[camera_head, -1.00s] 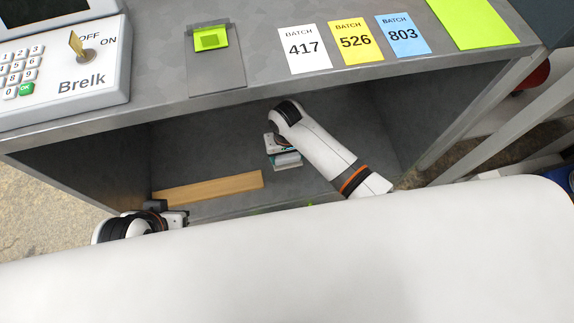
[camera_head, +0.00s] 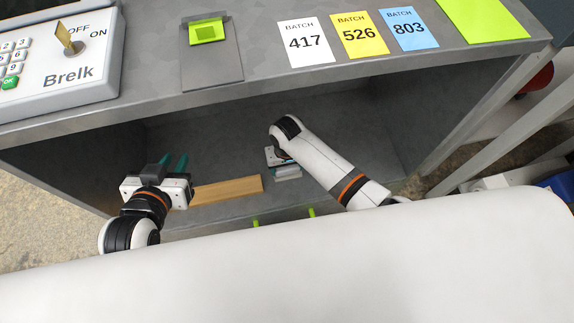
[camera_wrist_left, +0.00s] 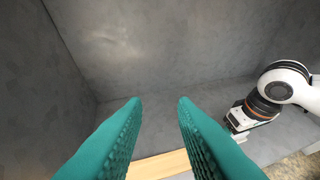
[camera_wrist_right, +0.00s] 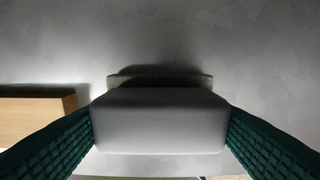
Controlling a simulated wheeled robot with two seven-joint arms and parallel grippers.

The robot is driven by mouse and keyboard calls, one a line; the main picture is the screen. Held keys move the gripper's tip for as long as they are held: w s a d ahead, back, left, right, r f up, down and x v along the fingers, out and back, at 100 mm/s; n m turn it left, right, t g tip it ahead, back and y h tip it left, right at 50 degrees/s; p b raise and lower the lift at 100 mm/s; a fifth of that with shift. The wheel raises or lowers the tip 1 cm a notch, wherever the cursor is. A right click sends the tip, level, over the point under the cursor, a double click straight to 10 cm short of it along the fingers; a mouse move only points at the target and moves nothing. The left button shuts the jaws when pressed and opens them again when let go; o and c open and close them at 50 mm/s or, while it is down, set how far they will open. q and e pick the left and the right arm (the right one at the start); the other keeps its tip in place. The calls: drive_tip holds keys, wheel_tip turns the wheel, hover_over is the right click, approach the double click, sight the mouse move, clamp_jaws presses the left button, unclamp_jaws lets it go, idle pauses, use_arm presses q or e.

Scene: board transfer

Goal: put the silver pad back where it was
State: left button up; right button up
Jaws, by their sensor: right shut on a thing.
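The silver pad (camera_wrist_right: 160,115) is between the green fingers of my right gripper (camera_wrist_right: 160,128), which is shut on it low inside the grey cabinet. In the head view the pad (camera_head: 288,173) shows just below the right gripper (camera_head: 280,160); part of it is hidden by the arm. In the right wrist view it is close to a grey surface behind it; I cannot tell if it touches. My left gripper (camera_head: 174,163) is open and empty at the left of the cabinet opening; its spread fingers show in the left wrist view (camera_wrist_left: 160,105).
A wooden strip (camera_head: 228,189) lies on the cabinet floor between the grippers.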

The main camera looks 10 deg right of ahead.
drive_tip(key=shift+f, duration=0.1)
drive_tip(key=o, duration=0.9)
drive_tip(key=shift+r, duration=0.3)
wheel_tip(320, 180, up, 6)
drive_tip(key=p, duration=0.3)
use_arm(q)
drive_tip(key=s+a+f+g+y+p, duration=0.1)
drive_tip(key=s+a+f+g, duration=0.1)
drive_tip(key=s+g, duration=0.2)
drive_tip(key=s+a+f+g+y+p, duration=0.1)
drive_tip(key=s+a+f+g, duration=0.1)
drive_tip(key=s+g, duration=0.2)
drive_tip(key=s, duration=0.3)
drive_tip(key=shift+s, duration=0.25)
use_arm(e)
drive_tip(key=s+d+r+t, duration=0.1)
drive_tip(key=s+d+r, duration=0.3)
drive_tip(key=s+r, duration=0.1)
drive_tip(key=s+d+r+n+t, duration=0.1)
drive_tip(key=s+d+r, duration=0.4)
drive_tip(key=s, duration=0.2)
drive_tip(key=s+d+r+t, duration=0.1)
drive_tip(key=s+d+r, duration=0.3)
drive_tip(key=s+r, duration=0.1)
drive_tip(key=shift+s+d+r+n+t, duration=0.1)
drive_tip(key=shift+s+n+t, duration=0.05)
drive_tip(key=shift+s, duration=0.3)
drive_tip(key=shift+s+d+r+n+t, duration=0.1)
drive_tip(key=shift+s+n+t, duration=0.05)
drive_tip(key=shift+s, duration=0.3)
